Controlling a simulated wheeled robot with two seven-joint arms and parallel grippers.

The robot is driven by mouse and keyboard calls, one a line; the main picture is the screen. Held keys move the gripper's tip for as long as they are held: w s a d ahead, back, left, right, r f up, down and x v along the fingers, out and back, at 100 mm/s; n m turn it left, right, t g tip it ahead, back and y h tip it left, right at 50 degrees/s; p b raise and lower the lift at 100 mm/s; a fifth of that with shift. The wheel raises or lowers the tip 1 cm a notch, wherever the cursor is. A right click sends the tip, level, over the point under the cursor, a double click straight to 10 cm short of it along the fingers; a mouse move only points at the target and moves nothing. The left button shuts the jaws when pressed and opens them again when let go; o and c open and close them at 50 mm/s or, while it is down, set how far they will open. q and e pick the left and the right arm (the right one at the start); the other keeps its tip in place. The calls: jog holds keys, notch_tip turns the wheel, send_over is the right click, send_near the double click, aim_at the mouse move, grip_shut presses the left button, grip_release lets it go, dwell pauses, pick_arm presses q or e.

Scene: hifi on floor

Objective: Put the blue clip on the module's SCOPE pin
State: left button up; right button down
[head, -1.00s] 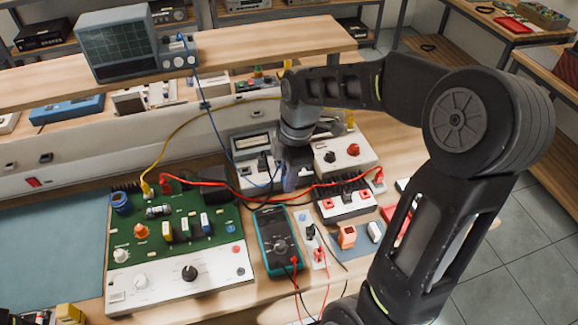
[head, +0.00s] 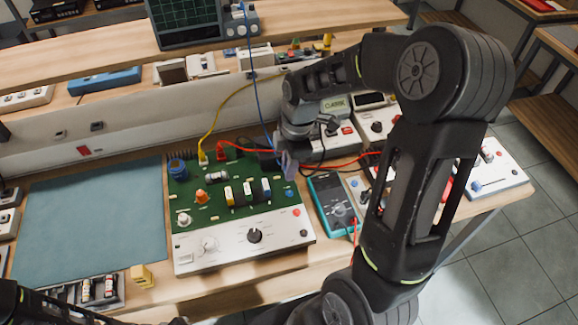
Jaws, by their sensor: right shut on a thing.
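The module (head: 240,247) is a green circuit board with a white front panel of knobs, lying on the bench. A yellow clip (head: 203,158) and a red clip (head: 221,152) sit at its back edge. My right gripper (head: 287,160) points down near the board's back right corner, shut on the blue clip (head: 290,170), which is small and partly hidden by the fingers. Its blue cable (head: 259,85) runs up to the oscilloscope (head: 195,22) on the shelf. I cannot read the SCOPE label or tell which pin it marks. Only part of my left arm shows at the bottom left.
A teal multimeter (head: 332,203) lies right of the module. Red leads and instruments crowd the bench behind and beside my right arm. The yellow cable (head: 225,98) arches behind the board. A blue-grey mat (head: 95,225) at left is clear.

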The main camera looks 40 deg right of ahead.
jog(key=shift+f+b, duration=1.95)
jog(key=shift+f, duration=1)
jog(key=shift+f+b, duration=0.8)
jog(key=shift+b, duration=0.05)
dwell(0.4)
jog(key=c, duration=1.3)
grip_release()
jog(key=shift+o, duration=0.2)
